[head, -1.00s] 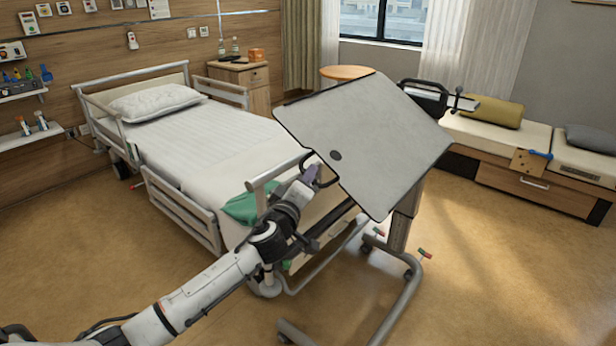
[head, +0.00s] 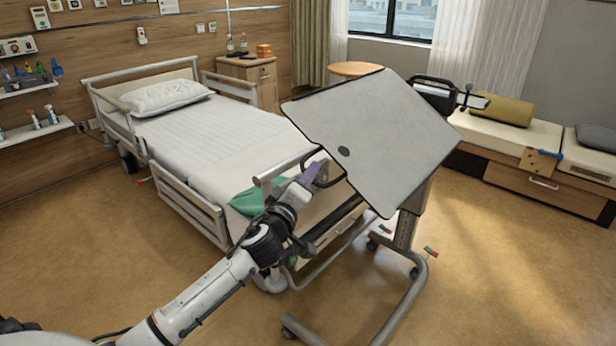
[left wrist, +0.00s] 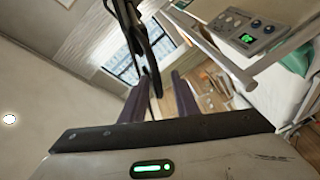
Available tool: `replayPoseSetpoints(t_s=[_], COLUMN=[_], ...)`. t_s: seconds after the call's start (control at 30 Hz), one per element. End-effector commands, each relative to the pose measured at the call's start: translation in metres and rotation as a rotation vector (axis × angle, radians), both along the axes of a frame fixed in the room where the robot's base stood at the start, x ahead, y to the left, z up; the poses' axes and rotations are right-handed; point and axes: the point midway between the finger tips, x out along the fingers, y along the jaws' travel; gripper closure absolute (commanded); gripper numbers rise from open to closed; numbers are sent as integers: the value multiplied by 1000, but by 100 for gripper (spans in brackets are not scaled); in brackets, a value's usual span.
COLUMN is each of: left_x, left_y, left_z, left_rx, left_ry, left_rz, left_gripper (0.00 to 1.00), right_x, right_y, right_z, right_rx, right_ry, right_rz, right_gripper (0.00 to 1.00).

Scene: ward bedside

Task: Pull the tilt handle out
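The grey overbed table top (head: 390,135) is tilted steeply beside the bed. My left gripper (head: 313,173), with purple fingers, is at this loop from below left. In the left wrist view, the two fingers of my left gripper (left wrist: 158,92) stand apart. The black handle (left wrist: 138,40) runs down between them, closer to the left finger; I cannot tell whether it touches. My right gripper is not in view.
The bed (head: 205,140) with its side rail (head: 185,210) stands left of the table. A green cloth (head: 247,202) lies near my left arm. The table's wheeled base (head: 385,325) is on the floor. Open floor (head: 500,270) lies to the right.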

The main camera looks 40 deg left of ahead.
Motion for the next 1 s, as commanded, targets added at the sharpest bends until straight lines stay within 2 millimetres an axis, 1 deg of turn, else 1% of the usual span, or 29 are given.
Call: replayPoseSetpoints(t_s=[0.17,0.27,0.37,0.6,0.7,0.83,1.0], left_x=[-1,-7,-22,-68,-83,-95,-99], left_y=[-1,-3,-7,-22,-26,-29,-30], left_z=[0,-1,-1,-2,-2,-1,0], left_rx=[-1,-2,-3,-4,-4,-2,0], left_ry=[-1,0,-1,1,1,-1,-1], left_rz=[-1,-2,-1,0,0,0,1], left_gripper=[72,72,72,72,72,72,72], right_x=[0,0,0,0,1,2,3], right_y=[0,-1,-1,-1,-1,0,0], right_z=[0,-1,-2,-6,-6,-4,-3], right_rx=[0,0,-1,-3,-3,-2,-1], right_ry=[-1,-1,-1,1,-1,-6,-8], right_rz=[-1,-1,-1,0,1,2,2], right_gripper=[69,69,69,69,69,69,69])
